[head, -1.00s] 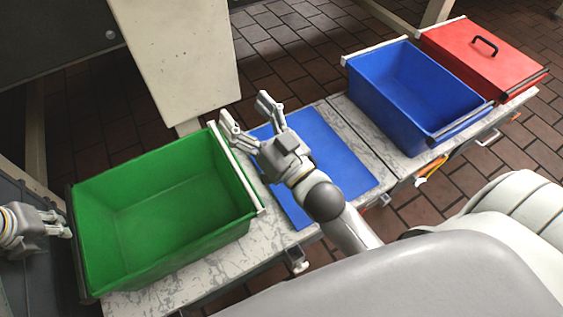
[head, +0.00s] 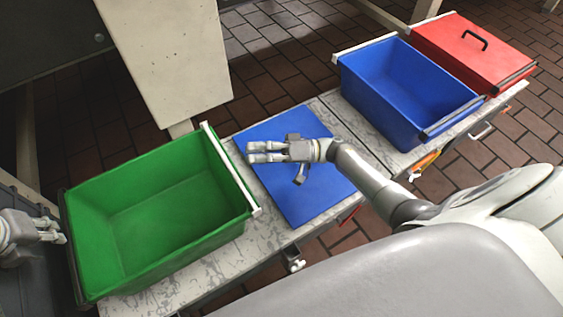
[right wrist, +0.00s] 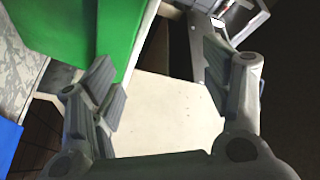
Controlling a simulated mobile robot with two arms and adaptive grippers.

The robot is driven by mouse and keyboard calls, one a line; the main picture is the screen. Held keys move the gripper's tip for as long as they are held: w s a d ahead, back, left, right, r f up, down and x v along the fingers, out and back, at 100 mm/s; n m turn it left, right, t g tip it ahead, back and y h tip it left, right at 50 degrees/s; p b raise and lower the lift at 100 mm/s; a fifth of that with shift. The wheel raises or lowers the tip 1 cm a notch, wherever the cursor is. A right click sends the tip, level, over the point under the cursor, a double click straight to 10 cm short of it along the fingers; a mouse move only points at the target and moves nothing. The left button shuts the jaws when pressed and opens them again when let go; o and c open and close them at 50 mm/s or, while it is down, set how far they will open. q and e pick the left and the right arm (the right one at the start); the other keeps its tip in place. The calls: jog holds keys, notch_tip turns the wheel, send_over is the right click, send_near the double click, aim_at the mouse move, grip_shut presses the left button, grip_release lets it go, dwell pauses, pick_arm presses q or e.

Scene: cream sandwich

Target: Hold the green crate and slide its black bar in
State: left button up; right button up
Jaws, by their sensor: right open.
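The open green crate (head: 175,262) stands empty at the left end of the marbled bench in the head view. A black bar (head: 75,265) runs along its left rim, and a white bar (head: 228,165) runs along its right rim. My left gripper (head: 60,231) is beside the black bar at the left edge; whether its fingers touch the bar or are open is unclear. My right gripper (head: 252,152) is open and empty, above the blue panel, its fingers pointing left towards the white bar. The right wrist view shows its spread fingers (right wrist: 160,90) and part of the green crate (right wrist: 90,35).
A flat blue panel (head: 305,190) lies right of the green crate. An open blue crate (head: 400,85) and a lidded red crate (head: 470,55) stand further right. A cream post (head: 165,60) rises behind the bench.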

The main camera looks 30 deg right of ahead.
jog(key=s+d+f+m+g, duration=0.4)
jog(key=d+g, duration=0.1)
jog(key=w+a, duration=0.1)
jog(key=a, duration=0.9)
jog(key=shift+r, duration=0.15)
jog(key=shift+w, duration=0.15)
jog(key=shift+c, duration=0.2)
